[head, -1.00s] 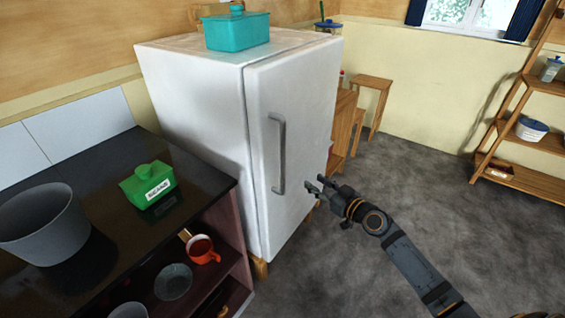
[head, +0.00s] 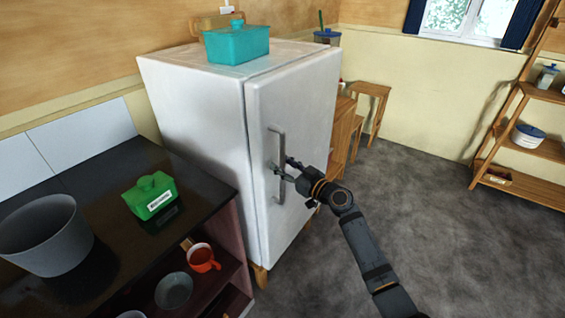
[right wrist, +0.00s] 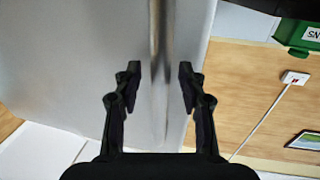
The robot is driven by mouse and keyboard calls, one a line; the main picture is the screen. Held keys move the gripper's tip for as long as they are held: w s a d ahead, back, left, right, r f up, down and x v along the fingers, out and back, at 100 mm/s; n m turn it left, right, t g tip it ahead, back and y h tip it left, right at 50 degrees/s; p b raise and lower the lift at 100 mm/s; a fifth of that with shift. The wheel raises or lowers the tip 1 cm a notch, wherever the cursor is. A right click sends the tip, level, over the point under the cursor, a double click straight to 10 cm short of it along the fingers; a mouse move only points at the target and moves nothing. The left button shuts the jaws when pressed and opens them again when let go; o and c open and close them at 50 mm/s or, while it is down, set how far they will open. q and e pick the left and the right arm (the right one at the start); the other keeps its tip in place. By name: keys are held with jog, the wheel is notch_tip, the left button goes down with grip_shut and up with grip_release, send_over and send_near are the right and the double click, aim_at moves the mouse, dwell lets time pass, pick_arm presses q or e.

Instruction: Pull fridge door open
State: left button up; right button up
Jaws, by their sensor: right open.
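The white fridge (head: 200,110) stands against the wall with its door (head: 310,120) shut. A grey vertical bar handle (head: 282,145) is on the door's left side. My right gripper (head: 282,172) is open at the lower half of the handle. In the right wrist view, the handle (right wrist: 160,60) runs between the two open fingers (right wrist: 158,88), with a gap on both sides. The fingers do not appear to touch it. My left gripper is not in view.
A dark counter (head: 100,190) with a grey pot (head: 45,235) and a green box (head: 150,194) stands left of the fridge. A teal container (head: 236,44) sits on the fridge. The grey floor (head: 430,190) in front and right is clear. Wooden stools (head: 370,90) stand behind.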

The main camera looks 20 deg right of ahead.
jog(key=shift+w+a, duration=0.15)
jog(key=shift+w, duration=0.1)
grip_shut()
jog(key=shift+f, duration=0.1)
